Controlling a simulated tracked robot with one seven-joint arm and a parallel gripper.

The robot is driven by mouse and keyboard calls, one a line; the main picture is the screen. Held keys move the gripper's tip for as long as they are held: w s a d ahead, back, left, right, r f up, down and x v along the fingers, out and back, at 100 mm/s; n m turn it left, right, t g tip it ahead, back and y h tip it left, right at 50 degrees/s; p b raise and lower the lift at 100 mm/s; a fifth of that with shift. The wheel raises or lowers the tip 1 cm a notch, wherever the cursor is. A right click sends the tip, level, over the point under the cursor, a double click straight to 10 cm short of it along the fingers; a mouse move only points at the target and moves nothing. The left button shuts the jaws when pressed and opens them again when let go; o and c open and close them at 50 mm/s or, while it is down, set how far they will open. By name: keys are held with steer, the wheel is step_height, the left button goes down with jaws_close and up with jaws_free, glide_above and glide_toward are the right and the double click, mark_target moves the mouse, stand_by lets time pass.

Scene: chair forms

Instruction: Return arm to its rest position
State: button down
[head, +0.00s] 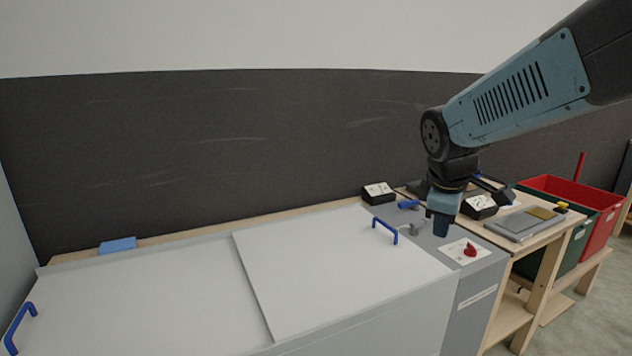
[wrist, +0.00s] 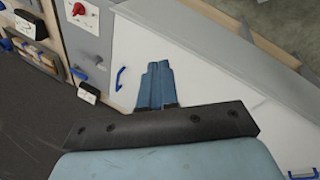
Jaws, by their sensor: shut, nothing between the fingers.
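My arm reaches in from the upper right in the head view. My gripper (head: 441,226) points down above the grey control panel at the right end of the white cabinet. In the wrist view my gripper (wrist: 156,68) shows its two blue fingers side by side, shut with nothing between them. A white lid (head: 335,265) with a blue handle (head: 385,231) lies flat to the left of my gripper. The gripper looks clear of the surfaces below it.
A red knob (head: 470,250) sits on the panel's front part. A wooden bench with a grey device (head: 522,225) stands to the right, beside red (head: 598,235) and green bins. A black box with a white face (head: 378,193) stands behind the panel. Air above the white lids is free.

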steer(key=s+r+m+t+y, duration=0.1)
steer(key=s+r+m+y, duration=0.1)
steer(key=s+m, duration=0.9)
steer(key=shift+s+a+r+t, duration=0.3)
steer(key=shift+s+r+t, duration=0.1)
steer(key=shift+s+r, duration=0.15)
